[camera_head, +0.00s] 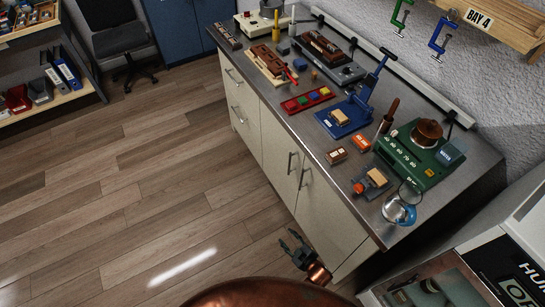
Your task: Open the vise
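A small blue and dark-grey fixture (371,185) near the front edge of the worktop looks most like the vise, with an orange-brown piece at its top. It is too small to tell how far its jaws are apart. My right gripper (288,236) is below the worktop, in front of the cabinet doors and left of the fixture, well apart from it. Its dark fingers are spread and nothing shows between them. My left gripper is not in view.
The metal worktop (325,148) is crowded. A blue lever press (362,95), a green device (413,157), a glass jug (398,211) and a tray of coloured blocks (307,100) stand around. The wooden floor (150,190) is clear.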

